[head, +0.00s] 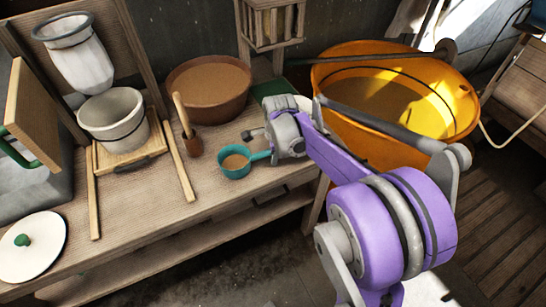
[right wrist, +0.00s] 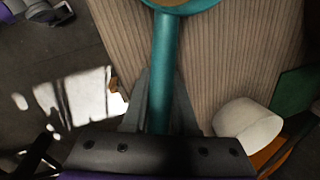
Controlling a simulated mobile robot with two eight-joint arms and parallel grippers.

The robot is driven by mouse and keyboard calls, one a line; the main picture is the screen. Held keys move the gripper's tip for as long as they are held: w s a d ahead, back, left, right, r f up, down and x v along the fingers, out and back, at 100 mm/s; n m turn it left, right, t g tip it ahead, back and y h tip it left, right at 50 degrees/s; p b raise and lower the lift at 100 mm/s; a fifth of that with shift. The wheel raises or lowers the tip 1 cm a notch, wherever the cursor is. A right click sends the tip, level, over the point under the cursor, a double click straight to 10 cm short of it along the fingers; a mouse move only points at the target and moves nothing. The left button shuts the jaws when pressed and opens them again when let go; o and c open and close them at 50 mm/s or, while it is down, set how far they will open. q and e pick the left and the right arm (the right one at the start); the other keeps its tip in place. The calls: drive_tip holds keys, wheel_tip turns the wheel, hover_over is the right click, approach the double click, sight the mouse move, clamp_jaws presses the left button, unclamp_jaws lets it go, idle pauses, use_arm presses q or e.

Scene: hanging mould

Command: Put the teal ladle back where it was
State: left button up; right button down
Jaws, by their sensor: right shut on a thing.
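The teal ladle (head: 235,163) is at the bench's right part, its round cup opening upward and light brown inside. My right gripper (head: 269,154) is shut on its handle, which points right from the cup. In the right wrist view the teal handle (right wrist: 164,65) runs between the fingers (right wrist: 160,105), and the cup is cut off at the top edge. I cannot tell whether the ladle touches the bench or is held just above it. My left gripper is not in view.
A white lid (head: 40,255) lies front left. An orange tub (head: 340,125) stands right.

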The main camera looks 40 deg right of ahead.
drive_tip(key=shift+f, duration=0.5)
drive_tip(key=c, duration=0.7)
unclamp_jaws()
drive_tip(key=shift+r, duration=0.35)
wheel_tip(320, 180, up, 10)
drive_tip(key=s+p, duration=0.1)
drive_tip(key=s, duration=0.1)
drive_tip(key=s+a+f+n+t, duration=0.1)
drive_tip(key=s+a+f+n, duration=0.3)
drive_tip(key=s+a+n, duration=0.3)
drive_tip(key=s+a+f+n+t, duration=0.2)
drive_tip(key=s+a+f+n, duration=0.2)
drive_tip(key=s+a+n, duration=0.3)
drive_tip(key=a+n, duration=0.5)
drive_tip(key=n, duration=0.5)
drive_tip(key=shift+s+a+f+y, duration=0.25)
drive_tip(key=shift+s+a+y, duration=0.15)
